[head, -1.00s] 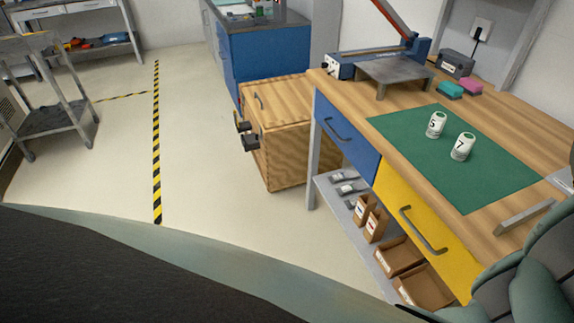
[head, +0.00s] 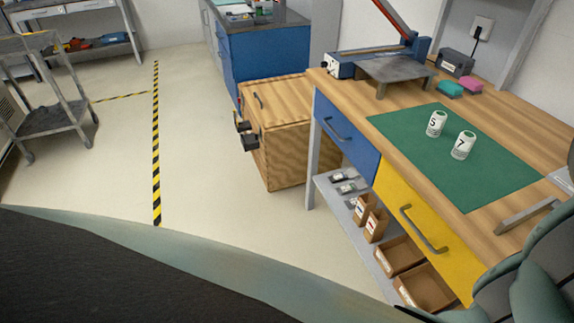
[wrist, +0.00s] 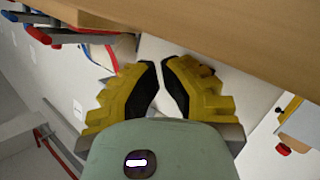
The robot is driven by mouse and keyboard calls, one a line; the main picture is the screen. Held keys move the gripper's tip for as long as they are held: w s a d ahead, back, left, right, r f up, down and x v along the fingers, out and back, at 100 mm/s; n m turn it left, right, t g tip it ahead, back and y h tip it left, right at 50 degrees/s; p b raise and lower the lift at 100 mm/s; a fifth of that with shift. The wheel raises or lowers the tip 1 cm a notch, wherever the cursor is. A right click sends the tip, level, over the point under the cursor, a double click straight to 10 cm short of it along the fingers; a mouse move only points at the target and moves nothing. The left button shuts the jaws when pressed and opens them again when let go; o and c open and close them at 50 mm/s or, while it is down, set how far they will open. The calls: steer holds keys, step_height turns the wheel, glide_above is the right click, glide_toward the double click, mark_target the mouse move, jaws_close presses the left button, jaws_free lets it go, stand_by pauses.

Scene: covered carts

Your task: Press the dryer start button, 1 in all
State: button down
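I cannot make out a dryer start button for certain in either view. In the wrist view, my gripper (wrist: 160,66) has yellow ribbed fingers with black pads. The fingertips nearly meet, with only a thin gap and nothing held between them. A red round knob (wrist: 283,149) shows at the right of the wrist view, apart from the fingers; I cannot tell what it belongs to. In the head view my gripper is not visible; only part of my greenish arm shows at the lower right.
A wooden workbench (head: 500,100) carries a green mat (head: 400,138) with two white canisters (head: 436,124) (head: 463,145), a grey plate stand (head: 395,72) and a dark box (head: 456,62). A wooden cabinet (head: 285,140) stands beside it. Floor left of it is clear; a grey cart (head: 55,118) stands far left.

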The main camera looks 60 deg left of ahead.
steer(key=shift+w, duration=0.5)
steer(key=shift+s, duration=0.1)
stand_by(0.5)
steer(key=shift+s+a, duration=0.15)
steer(key=shift+s, duration=0.7)
steer(key=shift+s, duration=0.5)
steer(key=s, duration=0.2)
steer(key=s+a+p, duration=0.1)
steer(key=s, duration=0.1)
steer(key=shift+w+a, duration=0.1)
steer(key=shift+w, duration=0.05)
